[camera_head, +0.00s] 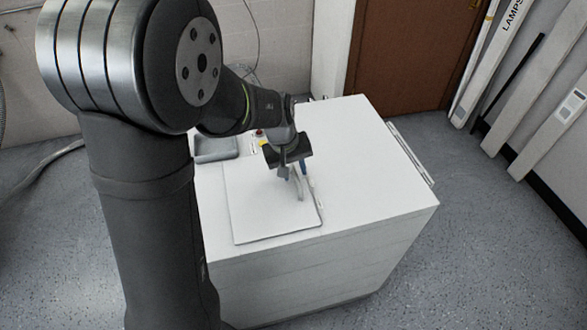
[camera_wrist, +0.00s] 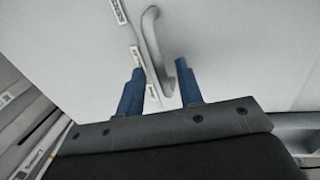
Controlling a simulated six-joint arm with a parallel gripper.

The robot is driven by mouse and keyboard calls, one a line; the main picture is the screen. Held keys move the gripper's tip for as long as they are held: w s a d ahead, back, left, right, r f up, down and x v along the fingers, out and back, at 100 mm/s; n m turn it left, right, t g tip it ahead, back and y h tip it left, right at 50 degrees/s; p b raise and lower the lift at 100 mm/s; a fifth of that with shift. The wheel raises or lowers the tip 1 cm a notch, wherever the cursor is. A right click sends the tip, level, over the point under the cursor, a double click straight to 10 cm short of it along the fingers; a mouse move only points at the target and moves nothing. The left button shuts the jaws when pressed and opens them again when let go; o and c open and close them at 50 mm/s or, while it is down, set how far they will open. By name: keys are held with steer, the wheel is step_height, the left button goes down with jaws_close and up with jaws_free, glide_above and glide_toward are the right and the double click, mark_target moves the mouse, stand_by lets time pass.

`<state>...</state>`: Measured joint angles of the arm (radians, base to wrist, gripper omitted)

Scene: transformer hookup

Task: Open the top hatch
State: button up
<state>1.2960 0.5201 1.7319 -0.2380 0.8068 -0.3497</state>
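The top hatch (camera_head: 262,210) is a flat white square panel lying closed in the top of a white cabinet (camera_head: 368,165). A pale curved handle (camera_head: 299,187) stands near its right edge. In the wrist view the handle (camera_wrist: 153,38) runs down from the top, and its lower end lies between my two blue fingers. My gripper (camera_head: 294,170) is over the hatch at the handle. The fingers of my gripper (camera_wrist: 161,70) are apart, with a gap on both sides of the handle. Contact with the handle cannot be made out.
A grey recessed tray (camera_head: 215,149) and a small red button (camera_head: 259,132) are at the cabinet's back left. Small labels (camera_wrist: 118,12) lie beside the handle. A brown door (camera_head: 412,50) stands behind, and long boxes (camera_head: 540,95) lean at the right. The floor right of the cabinet is clear.

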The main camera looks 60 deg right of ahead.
jaws_close()
glide_above(229, 198)
steer(key=shift+a, duration=0.1)
stand_by(0.6)
jaws_free()
step_height(229, 198, up, 17)
steer(key=w+a, duration=0.2)
steer(key=shift+w+a, duration=0.2)
stand_by(0.7)
